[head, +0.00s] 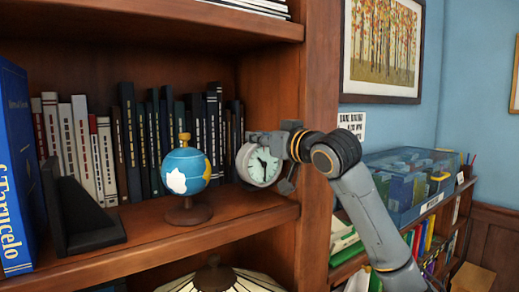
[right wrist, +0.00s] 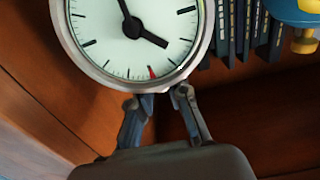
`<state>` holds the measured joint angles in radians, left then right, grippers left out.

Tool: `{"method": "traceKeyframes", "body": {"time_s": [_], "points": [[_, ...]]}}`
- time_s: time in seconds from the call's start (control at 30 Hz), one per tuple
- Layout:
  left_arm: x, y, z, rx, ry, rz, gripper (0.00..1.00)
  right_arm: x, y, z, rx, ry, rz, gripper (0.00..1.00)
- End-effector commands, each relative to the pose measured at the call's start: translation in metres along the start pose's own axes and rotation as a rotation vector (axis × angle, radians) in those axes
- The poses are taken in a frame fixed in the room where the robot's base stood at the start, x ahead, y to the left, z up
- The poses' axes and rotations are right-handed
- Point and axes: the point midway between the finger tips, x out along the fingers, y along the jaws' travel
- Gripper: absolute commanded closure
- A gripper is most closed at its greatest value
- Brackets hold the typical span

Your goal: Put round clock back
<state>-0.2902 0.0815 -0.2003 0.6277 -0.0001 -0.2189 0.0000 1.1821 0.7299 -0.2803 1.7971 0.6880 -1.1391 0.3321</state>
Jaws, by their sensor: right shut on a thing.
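The round clock (head: 261,165) has a pale face, dark hands and a grey rim. It is upright at the right end of the middle shelf (head: 240,207), beside the globe (head: 186,171) and close to the bookcase's right side panel. My right gripper (head: 281,161) comes in from the right and is shut on the clock's rim. In the right wrist view the two fingers (right wrist: 161,95) meet the rim of the clock, whose face fills the top. I cannot tell whether the clock touches the shelf board. My left gripper is not in view.
A row of dark books (head: 163,140) stands behind the globe and clock. A black bookend (head: 80,215) and a large blue book (head: 14,170) are at the left. The bookcase's side panel (head: 318,120) borders the shelf at right. Some shelf front near the globe is bare.

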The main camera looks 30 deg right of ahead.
Motion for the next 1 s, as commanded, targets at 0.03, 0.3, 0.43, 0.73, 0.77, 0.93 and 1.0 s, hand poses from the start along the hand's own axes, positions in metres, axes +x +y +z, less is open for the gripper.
{"method": "traceKeyframes", "body": {"time_s": [0.03,0.3,0.43,0.73,0.77,0.93,1.0], "points": [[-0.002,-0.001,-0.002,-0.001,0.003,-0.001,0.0,0.002,0.002,0.002,0.0,0.0,0.001,1.0],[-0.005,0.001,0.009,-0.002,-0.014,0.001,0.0,0.003,0.004,0.033,0.0,0.001,0.001,1.0],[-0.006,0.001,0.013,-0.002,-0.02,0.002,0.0,0.003,0.004,0.035,0.0,0.005,0.0,1.0],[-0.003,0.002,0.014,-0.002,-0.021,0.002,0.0,0.003,0.003,0.04,0.0,0.003,0.0,1.0],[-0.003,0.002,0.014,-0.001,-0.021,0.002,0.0,0.003,0.003,0.041,0.0,0.0,0.0,0.82],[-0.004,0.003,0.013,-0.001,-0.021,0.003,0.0,0.004,0.003,0.04,0.0,-0.001,0.0,0.61],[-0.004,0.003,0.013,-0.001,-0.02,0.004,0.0,0.004,0.003,0.04,0.0,-0.001,0.0,0.61]]}}
